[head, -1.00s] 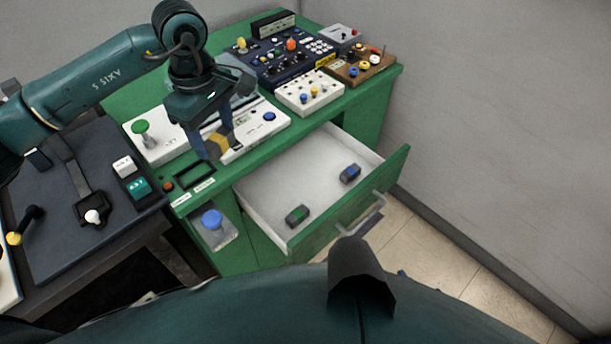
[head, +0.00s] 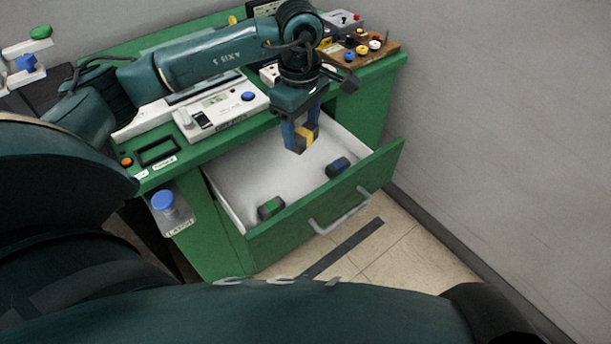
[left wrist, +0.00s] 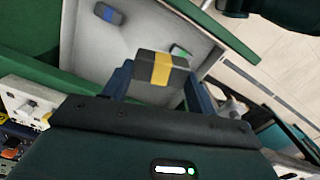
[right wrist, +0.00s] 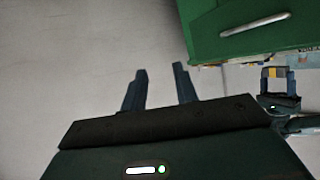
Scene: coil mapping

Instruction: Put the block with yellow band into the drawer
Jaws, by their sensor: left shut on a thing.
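The block with the yellow band (head: 306,138) is dark grey and held in my left gripper (head: 300,138), which is shut on it. The left wrist view shows the block (left wrist: 161,69) between the two fingers. The gripper hangs over the open white-lined drawer (head: 240,181), above its floor. In the drawer lie a block with a green band (head: 270,207) and a block with a blue band (head: 338,167). My right gripper (right wrist: 157,90) is open and empty in the right wrist view, with pale wall or floor beyond its fingers.
The green cabinet (head: 376,106) carries a white panel with a blue button (head: 222,108) and a wooden board with knobs (head: 360,47). A blue knob on a plate (head: 165,205) is on the cabinet front. The drawer handle (head: 340,211) sticks out. A grey wall stands at right.

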